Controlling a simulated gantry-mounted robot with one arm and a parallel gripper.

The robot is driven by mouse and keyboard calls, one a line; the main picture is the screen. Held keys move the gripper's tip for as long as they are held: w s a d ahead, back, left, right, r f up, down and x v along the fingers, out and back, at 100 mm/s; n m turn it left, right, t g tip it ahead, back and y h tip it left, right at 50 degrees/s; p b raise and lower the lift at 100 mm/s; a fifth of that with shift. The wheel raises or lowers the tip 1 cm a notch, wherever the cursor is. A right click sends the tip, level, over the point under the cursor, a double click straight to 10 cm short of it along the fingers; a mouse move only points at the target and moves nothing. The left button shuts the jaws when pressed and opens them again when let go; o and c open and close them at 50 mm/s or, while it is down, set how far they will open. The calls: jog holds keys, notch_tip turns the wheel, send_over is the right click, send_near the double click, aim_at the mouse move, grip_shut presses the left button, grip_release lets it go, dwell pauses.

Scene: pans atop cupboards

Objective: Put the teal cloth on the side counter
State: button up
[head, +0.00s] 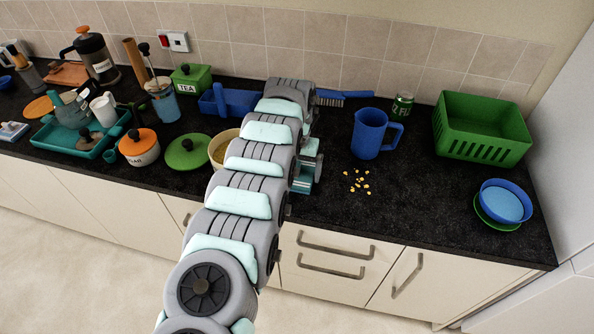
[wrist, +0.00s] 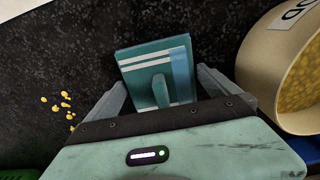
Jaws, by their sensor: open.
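The teal cloth (wrist: 135,67) looks like a folded square with white stripes and a blue band. It lies on the dark worktop, and a raised teal ridge stands up from its middle. My gripper (wrist: 162,84) is open, with one finger on each side of the cloth; I cannot tell whether they touch it. In the head view my gripper (head: 309,158) is low over the front of the worktop, partly hidden by my arm. A teal patch below it appears to be the cloth (head: 303,185).
A tan food bowl (wrist: 262,62) stands close to the right finger in the wrist view. Yellow crumbs (head: 358,182) lie below a blue jug (head: 369,134). A green basket (head: 482,127) and blue bowl (head: 505,202) are at right. A teal tray (head: 80,140) is at left.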

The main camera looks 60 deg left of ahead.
aim_at(297, 167)
jog(key=shift+r, duration=0.1)
notch_tip(297, 167, up, 12)
jog(key=b, duration=0.1)
dwell(0.4)
